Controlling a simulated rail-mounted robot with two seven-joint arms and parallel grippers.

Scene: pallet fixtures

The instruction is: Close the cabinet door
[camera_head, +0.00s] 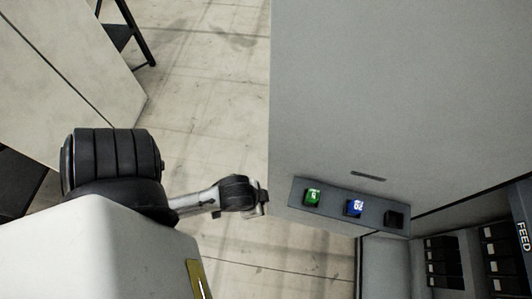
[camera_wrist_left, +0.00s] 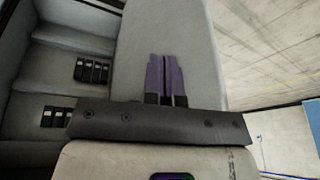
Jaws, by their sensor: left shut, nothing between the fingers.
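The cabinet door (camera_head: 400,90) is a large flat grey panel filling the right of the head view. It stands open, with the cabinet interior (camera_head: 460,262) exposed at the lower right. My left gripper (camera_head: 265,202) is at the door's left edge, near its lower left corner; I cannot tell whether it touches. In the left wrist view, its purple fingers (camera_wrist_left: 165,78) are together and empty in front of the grey door panel (camera_wrist_left: 195,35). The open interior with shelves (camera_wrist_left: 65,70) shows to the left there. My right gripper is not in view.
A strip (camera_head: 333,209) with green, blue and black tiles is on the door's lower part. A dark post marked FEED (camera_head: 523,235) is at the right edge. Bare concrete floor (camera_head: 205,100) lies left of the door.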

